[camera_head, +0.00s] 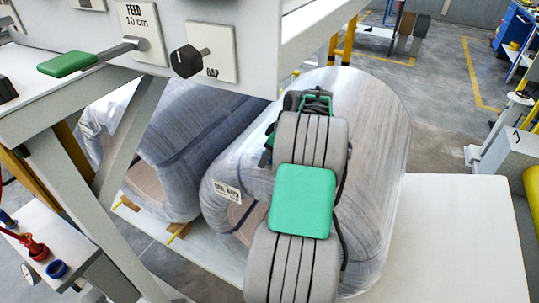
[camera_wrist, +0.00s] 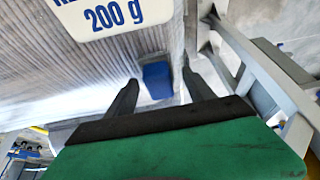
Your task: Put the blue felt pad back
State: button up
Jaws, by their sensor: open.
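The blue felt pad (camera_wrist: 157,80) shows in the wrist view as a small dark blue block against the grey ribbed wrapping of a coil. It lies between and just beyond the fingertips of my gripper (camera_wrist: 160,76). The two dark fingers are apart, one on each side of the pad, and I see no clear contact. In the head view the pad is hidden and the fingertips do not show behind my arm, which reaches over the wrapped coil (camera_head: 375,140).
A white label reading "200 g" (camera_wrist: 115,16) is near the pad. A second wrapped coil (camera_head: 190,140) lies to the left. A panel with a green FEED lever (camera_head: 68,64) and a black knob (camera_head: 186,61) overhangs at upper left. A bare white surface (camera_head: 460,240) is at right.

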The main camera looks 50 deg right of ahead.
jog(key=v, duration=1.2)
jog(key=shift+s+d+r, duration=0.1)
jog(key=shift+s+d, duration=0.05)
